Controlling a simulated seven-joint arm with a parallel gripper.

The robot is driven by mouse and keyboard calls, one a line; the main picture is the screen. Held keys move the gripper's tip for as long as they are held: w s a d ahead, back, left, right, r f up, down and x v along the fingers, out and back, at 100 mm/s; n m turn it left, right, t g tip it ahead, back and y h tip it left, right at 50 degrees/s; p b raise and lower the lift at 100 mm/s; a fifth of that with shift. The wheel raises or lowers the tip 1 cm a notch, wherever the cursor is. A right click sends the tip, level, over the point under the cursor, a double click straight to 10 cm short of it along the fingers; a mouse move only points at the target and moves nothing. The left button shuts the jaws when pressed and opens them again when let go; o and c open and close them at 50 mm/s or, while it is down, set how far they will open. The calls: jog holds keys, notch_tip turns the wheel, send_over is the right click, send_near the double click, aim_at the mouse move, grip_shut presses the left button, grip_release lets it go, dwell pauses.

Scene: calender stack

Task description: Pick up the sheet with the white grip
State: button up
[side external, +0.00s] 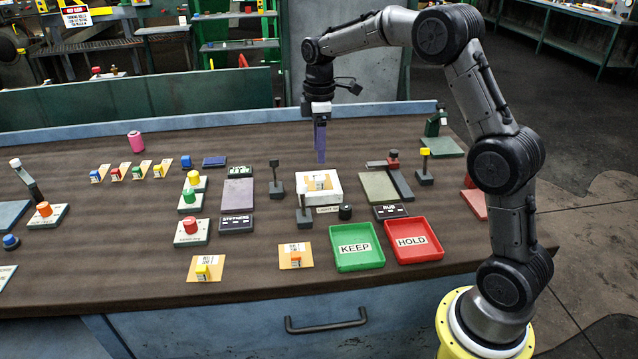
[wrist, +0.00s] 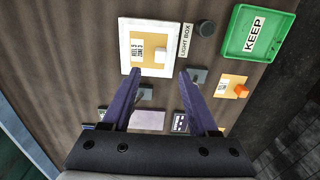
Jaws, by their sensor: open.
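The sheet with the white grip (wrist: 147,38) is a small orange card with a printed white label. It lies on the white light box (side external: 335,200), and its white block grip (wrist: 160,57) shows in the wrist view. The sheet also shows in the side view (side external: 313,184), where its grip is hard to make out. My gripper (side external: 320,160) points down above the light box, apart from it. In the wrist view my gripper (wrist: 160,72) has its two purple fingers spread wide, with nothing between them. The grip appears just beyond the fingertips.
Several more sheets lie back left. Green KEEP tray (side external: 374,262) and red HOLD tray (side external: 433,253) are front right. Dark posts (side external: 275,175) (side external: 303,210) stand beside the light box.

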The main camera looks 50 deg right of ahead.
aim_at(317, 178)
jog(key=f, duration=0.9)
jog(key=shift+w+a+f, duration=0.1)
jog(key=shift+w+a, duration=0.05)
jog(key=shift+a, duration=0.05)
grip_shut()
